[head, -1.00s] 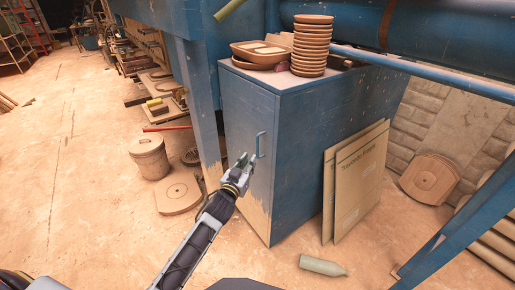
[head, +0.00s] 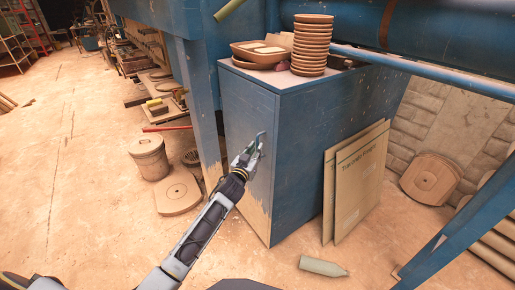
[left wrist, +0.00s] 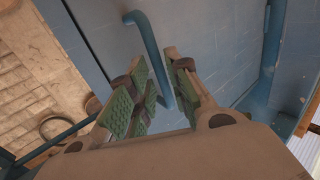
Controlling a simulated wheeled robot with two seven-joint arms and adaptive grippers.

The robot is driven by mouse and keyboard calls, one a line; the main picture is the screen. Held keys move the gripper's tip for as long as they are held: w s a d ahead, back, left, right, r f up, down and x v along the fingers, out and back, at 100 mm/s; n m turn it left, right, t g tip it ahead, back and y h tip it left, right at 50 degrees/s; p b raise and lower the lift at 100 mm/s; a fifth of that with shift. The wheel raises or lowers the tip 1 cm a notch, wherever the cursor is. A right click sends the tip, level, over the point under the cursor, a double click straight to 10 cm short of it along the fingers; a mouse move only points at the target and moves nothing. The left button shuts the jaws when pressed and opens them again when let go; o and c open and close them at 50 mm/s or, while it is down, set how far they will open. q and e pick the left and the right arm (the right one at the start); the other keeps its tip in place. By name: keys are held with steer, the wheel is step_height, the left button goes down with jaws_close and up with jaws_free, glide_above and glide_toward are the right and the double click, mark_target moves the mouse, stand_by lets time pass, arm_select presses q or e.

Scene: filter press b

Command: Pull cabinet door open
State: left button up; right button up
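The blue cabinet (head: 310,140) stands in the middle of the head view, and its door (head: 247,120) is on the narrow left-facing side, looking shut. The blue bar handle (head: 262,140) is upright on the door. My left gripper (head: 251,152) is at the handle's height. In the left wrist view the handle (left wrist: 148,48) runs down between the two green-padded fingers of the left gripper (left wrist: 166,98), which are apart. I cannot tell whether a finger touches it. The gripper hides the handle's lower part in the head view. My right gripper is not in view.
Stacked brown dishes (head: 312,45) and a bowl (head: 258,52) sit on the cabinet top. Cardboard panels (head: 357,180) lean on its right side. A bottle (head: 322,266) lies on the floor in front. A lidded bucket (head: 148,157) stands left of the door. The floor at far left is mostly clear.

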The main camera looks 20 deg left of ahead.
arm_select(q)
steer(key=shift+w+d, duration=0.1)
steer(key=shift+w, duration=1.2)
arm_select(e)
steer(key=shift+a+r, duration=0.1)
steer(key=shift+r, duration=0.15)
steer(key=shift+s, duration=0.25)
arm_select(q)
steer(key=shift+c, duration=0.3)
jaws_close()
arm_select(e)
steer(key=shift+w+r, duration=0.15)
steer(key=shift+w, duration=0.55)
